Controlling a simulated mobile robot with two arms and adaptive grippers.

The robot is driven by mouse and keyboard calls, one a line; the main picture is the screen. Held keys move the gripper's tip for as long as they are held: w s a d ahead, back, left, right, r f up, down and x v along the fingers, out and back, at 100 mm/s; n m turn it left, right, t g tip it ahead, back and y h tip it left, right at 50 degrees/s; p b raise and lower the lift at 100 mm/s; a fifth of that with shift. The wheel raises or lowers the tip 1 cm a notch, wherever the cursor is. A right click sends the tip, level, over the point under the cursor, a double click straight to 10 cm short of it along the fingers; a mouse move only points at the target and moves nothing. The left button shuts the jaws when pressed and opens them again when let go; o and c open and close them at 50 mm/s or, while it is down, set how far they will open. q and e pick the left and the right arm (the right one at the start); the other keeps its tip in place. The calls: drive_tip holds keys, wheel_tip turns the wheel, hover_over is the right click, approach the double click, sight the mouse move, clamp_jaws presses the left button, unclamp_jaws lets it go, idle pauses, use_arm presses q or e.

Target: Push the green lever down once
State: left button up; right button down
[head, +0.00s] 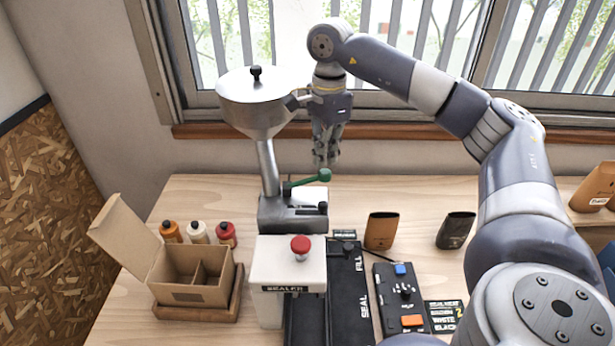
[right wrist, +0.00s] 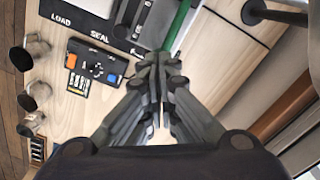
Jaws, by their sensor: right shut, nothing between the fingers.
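The green lever (head: 308,179) sticks out to the right from the dark base of the hopper machine (head: 257,105), its knob at the right end. My right gripper (head: 325,160) is shut and empty, pointing down just above the lever's knob end; I cannot tell whether it touches. In the right wrist view the shut fingers (right wrist: 160,66) are in the middle, and part of the green lever (right wrist: 181,22) shows beyond them. The lever's knob is hidden there. My left gripper is not in view.
The sealer (head: 284,267) with a red button stands in front of the hopper. A control box (head: 402,297), pouches (head: 381,230) and an open carton (head: 190,274) with bottles behind it are on the wooden table. Bare table lies right of the lever. The window is behind.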

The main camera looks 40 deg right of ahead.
sight(327, 171)
drive_tip(key=shift+s+d, duration=0.1)
drive_tip(key=shift+d, duration=0.1)
drive_tip(key=shift+f, duration=0.2)
drive_tip(key=shift+f+b, duration=1.75)
drive_tip(key=shift+f, duration=0.65)
drive_tip(key=shift+r, duration=0.2)
wheel_tip(327, 171, up, 6)
drive_tip(key=p, duration=0.5)
drive_tip(key=shift+f, duration=0.1)
idle(1.4)
